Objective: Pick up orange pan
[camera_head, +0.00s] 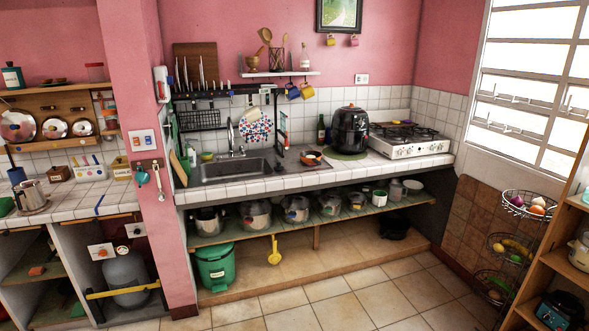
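A small orange pan (312,158) with dark contents or a dark interior sits on the tiled counter, on a dark mat just right of the sink. It is small in the picture, so its handle is not clear. My gripper and arm do not show in this view.
Left of the pan is the sink (232,168) with a tap; right of it stand a black cooker (350,130) and a white stove (410,140). Below, a shelf (290,225) holds several pots. A green bin (216,266) stands underneath. The tiled floor (370,295) in front is clear.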

